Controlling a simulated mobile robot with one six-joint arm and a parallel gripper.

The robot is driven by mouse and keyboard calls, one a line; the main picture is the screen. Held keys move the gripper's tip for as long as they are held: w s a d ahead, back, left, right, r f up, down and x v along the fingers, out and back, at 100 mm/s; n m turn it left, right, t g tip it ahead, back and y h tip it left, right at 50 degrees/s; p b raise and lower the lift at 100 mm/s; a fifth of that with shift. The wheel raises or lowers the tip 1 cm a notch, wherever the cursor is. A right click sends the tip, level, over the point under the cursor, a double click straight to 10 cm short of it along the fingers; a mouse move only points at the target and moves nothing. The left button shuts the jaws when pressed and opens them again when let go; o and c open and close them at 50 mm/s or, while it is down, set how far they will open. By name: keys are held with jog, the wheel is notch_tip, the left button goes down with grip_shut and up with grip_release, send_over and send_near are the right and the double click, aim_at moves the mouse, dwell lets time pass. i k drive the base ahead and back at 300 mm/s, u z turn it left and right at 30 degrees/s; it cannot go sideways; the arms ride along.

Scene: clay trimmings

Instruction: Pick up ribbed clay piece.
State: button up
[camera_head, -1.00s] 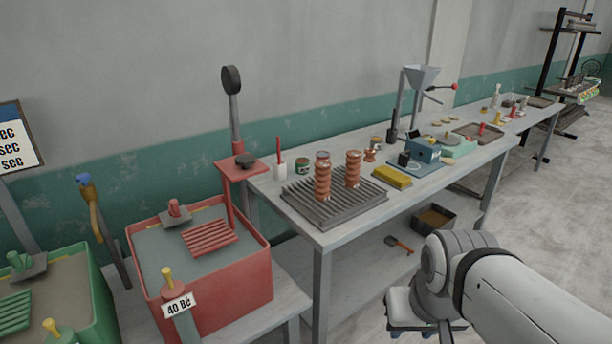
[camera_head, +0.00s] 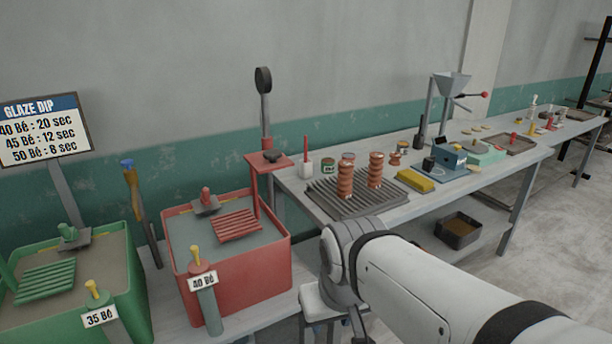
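Two upright orange-brown ribbed clay pieces stand on a dark grey grooved rack (camera_head: 330,200) on the near end of the long table. The left one (camera_head: 345,181) is a little nearer; the right one (camera_head: 375,170) stands just behind it. A smaller brown ribbed piece (camera_head: 394,158) stands farther back on the tabletop. My arm comes in from the lower right. My gripper (camera_head: 330,318) is low at the bottom of the view, below and in front of the rack, apart from the clay pieces. Its fingers are not clearly visible.
A red dip tub (camera_head: 275,268) and a green tub (camera_head: 132,290) stand left of the table. A yellow block (camera_head: 416,180), a blue device (camera_head: 450,157) and a funnel stand (camera_head: 452,85) are right of the rack. A dark bin (camera_head: 458,232) is under the table.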

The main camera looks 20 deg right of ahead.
aim_at(346, 168)
jog(key=z, duration=0.2)
jog(key=i, duration=1)
jog(key=z, duration=0.05)
